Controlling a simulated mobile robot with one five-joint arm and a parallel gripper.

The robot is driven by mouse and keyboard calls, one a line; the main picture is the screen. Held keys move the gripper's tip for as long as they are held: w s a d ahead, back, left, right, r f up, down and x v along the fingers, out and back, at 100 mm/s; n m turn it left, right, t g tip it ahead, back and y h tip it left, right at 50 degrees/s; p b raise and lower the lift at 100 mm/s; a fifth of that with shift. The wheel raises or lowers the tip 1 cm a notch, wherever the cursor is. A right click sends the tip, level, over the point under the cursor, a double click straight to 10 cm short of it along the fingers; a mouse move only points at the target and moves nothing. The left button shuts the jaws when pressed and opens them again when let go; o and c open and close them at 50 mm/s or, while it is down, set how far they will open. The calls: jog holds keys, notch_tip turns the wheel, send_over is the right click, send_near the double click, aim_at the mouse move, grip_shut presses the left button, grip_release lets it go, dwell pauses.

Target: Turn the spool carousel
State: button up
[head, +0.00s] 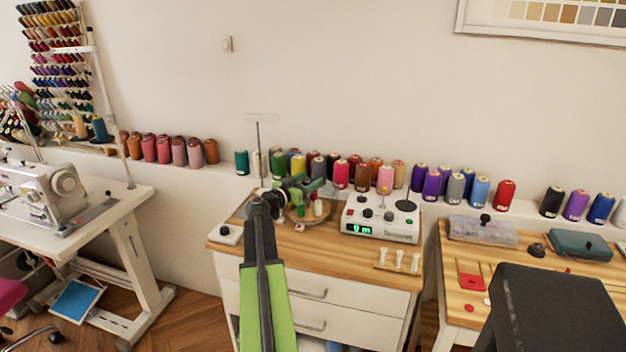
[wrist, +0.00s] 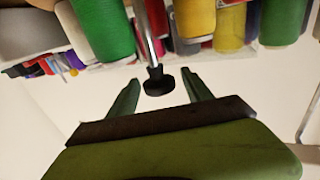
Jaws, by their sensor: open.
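The spool carousel (head: 290,216) looks like a low round wooden stand with small spools, on the wooden top of the white drawer cabinet. My arm and gripper hide much of it in the head view. My gripper (head: 308,187) is over the carousel, open. In the wrist view, where the scene appears upside down, a black knob (wrist: 158,84) on a thin metal rod shows between the two green fingertips of my gripper (wrist: 160,90). There is a gap on both sides of the knob. I cannot tell whether the fingers are level with it in depth.
A white device with a green display (head: 380,217) stands right of the carousel. A small rack with white pegs (head: 398,261) lies in front of it. Thread cones (head: 430,186) line the ledge behind. A sewing machine table (head: 90,222) stands left, another worktable (head: 520,255) right.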

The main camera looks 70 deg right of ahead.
jog(key=shift+x, duration=1.2)
jog(key=shift+c, duration=0.2)
grip_shut()
